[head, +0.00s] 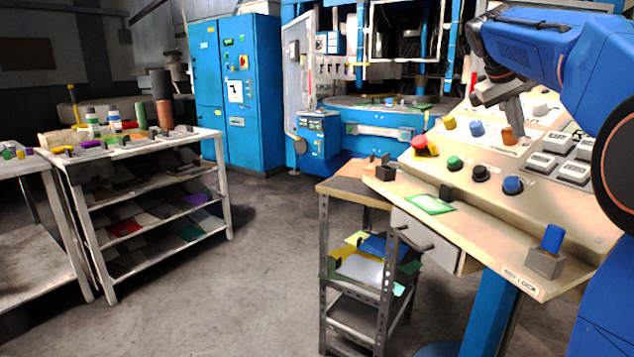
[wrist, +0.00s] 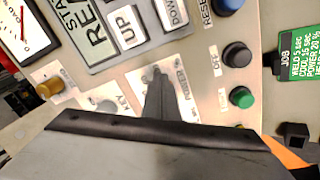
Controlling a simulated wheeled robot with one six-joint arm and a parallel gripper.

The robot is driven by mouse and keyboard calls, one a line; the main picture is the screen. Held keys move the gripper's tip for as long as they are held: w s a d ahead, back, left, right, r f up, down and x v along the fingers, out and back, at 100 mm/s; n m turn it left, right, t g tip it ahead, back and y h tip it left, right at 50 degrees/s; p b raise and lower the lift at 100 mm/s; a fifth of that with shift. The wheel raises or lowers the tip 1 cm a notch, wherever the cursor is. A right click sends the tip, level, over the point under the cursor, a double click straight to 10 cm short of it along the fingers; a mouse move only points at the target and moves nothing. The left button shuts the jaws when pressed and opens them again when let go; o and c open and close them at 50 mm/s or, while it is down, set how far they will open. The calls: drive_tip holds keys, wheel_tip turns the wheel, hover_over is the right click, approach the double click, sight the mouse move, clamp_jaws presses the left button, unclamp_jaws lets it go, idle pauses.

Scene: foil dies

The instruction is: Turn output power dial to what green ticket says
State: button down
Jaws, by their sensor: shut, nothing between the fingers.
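The green ticket (head: 430,203) lies on the console's front ledge. In the wrist view the ticket (wrist: 298,52) reads JOB, WELD 5 sec, COOL 15 sec, POWER 20 %; its last line is hard to read. My gripper (head: 517,118) is shut and empty, pointing down at the sloped panel just above an orange knob (head: 508,135). In the wrist view my gripper (wrist: 160,78) covers a label plate (wrist: 183,78) that seems to read POWER. The dial there is mostly hidden, so its setting cannot be read. Whether the fingers touch the knob cannot be told.
A yellow knob (head: 449,122) and a blue knob (head: 477,128) sit left of the orange one. Green (head: 454,163), black (head: 480,173) and blue (head: 513,185) buttons run below. A red stop button (head: 420,142) is at the left; white keys (head: 556,142) are at the right.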

drive_tip(key=shift+w+a+f, duration=0.1)
drive_tip(key=shift+a+f, duration=0.25)
drive_tip(key=shift+a, duration=0.3)
drive_tip(key=shift+w+a+f, duration=0.25)
drive_tip(key=shift+a, duration=0.25)
idle(0.7)
drive_tip(key=shift+s+f, duration=0.1)
drive_tip(key=shift+s+a, duration=0.2)
drive_tip(key=shift+a, duration=0.05)
drive_tip(key=shift+v, duration=2.85)
